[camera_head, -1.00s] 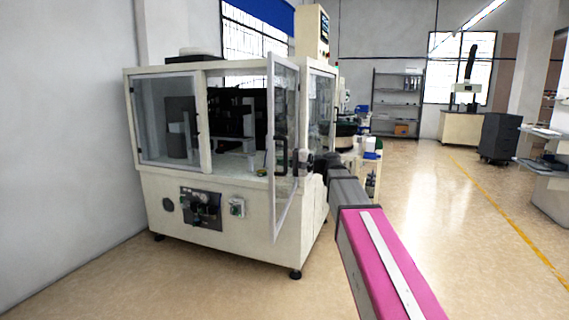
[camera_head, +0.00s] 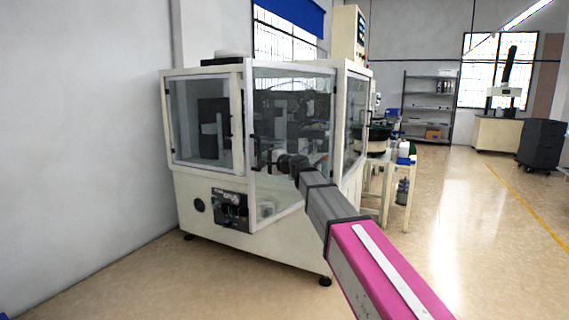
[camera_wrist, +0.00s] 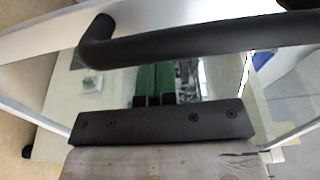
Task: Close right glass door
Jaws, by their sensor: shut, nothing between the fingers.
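The right glass door (camera_head: 290,105) is a clear pane in a light metal frame on the machine's front. It stands ajar, its free left edge swung outward and its lower edge slanting down toward that side. My gripper (camera_head: 276,160) is at the door's outer face, around mid-height. In the wrist view, a black bar handle (camera_wrist: 200,43) crosses in front of my gripper (camera_wrist: 154,75). The fingers are together with nothing between them, seen against the glass. I cannot tell whether they touch the door. The left glass door (camera_head: 205,120) looks shut.
The cream machine cabinet (camera_head: 215,185) stands near the left wall, with a control panel (camera_head: 230,208) below the doors. A small table with parts (camera_head: 395,165) stands to its right. The floor (camera_head: 440,240) to the right is open.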

